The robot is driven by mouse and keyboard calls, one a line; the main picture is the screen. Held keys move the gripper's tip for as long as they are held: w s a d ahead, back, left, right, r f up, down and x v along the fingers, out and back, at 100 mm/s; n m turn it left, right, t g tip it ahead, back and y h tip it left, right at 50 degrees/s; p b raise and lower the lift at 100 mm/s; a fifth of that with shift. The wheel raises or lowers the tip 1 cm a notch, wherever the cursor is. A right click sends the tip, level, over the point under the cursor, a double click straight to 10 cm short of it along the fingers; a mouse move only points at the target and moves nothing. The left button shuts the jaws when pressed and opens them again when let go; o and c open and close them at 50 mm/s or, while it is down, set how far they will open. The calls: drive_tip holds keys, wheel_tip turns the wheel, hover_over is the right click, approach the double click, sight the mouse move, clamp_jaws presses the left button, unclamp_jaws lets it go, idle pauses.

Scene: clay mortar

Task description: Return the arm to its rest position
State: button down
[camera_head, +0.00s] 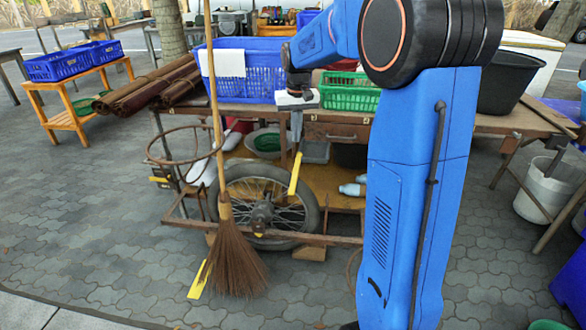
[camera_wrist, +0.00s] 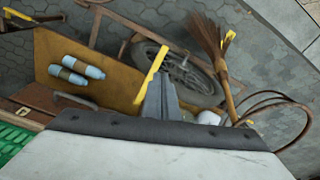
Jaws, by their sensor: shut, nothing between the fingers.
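My blue arm rises at the right of the head view and bends left, with its end over the front of a wooden cart. My gripper (camera_head: 297,138) hangs there, pointing down, its grey fingers together with nothing between them. It also shows in the wrist view (camera_wrist: 162,85), where the closed fingers point towards the cart's lower shelf and wheel. A yellow bar (camera_head: 295,174) appears just below the fingertips in the head view; I cannot tell how far apart they are.
The cart carries a blue crate (camera_head: 255,90) and a green crate (camera_head: 348,98) close to my gripper. A broom (camera_head: 234,255) leans in front of the cart's wheel (camera_head: 285,212). Bottles (camera_wrist: 76,75) lie on the lower shelf.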

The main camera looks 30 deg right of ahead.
drive_tip(key=shift+r, duration=0.15)
idle(0.4)
drive_tip(key=s+a+r+n+t, duration=0.15)
drive_tip(key=s+a, duration=0.25)
drive_tip(key=s, duration=0.6)
drive_tip(key=s+a+r, duration=0.2)
drive_tip(key=s+a, duration=0.1)
drive_tip(key=s, duration=0.8)
drive_tip(key=s+a+f+t, duration=0.1)
drive_tip(key=s+f, duration=0.2)
drive_tip(key=s, duration=0.5)
drive_tip(key=s+a+f+n+t, duration=0.1)
drive_tip(key=s+a+f, duration=0.1)
drive_tip(key=s, duration=0.7)
drive_tip(key=shift+s+a+f, duration=0.2)
drive_tip(key=shift+a+f, duration=0.05)
drive_tip(key=shift+f, duration=0.35)
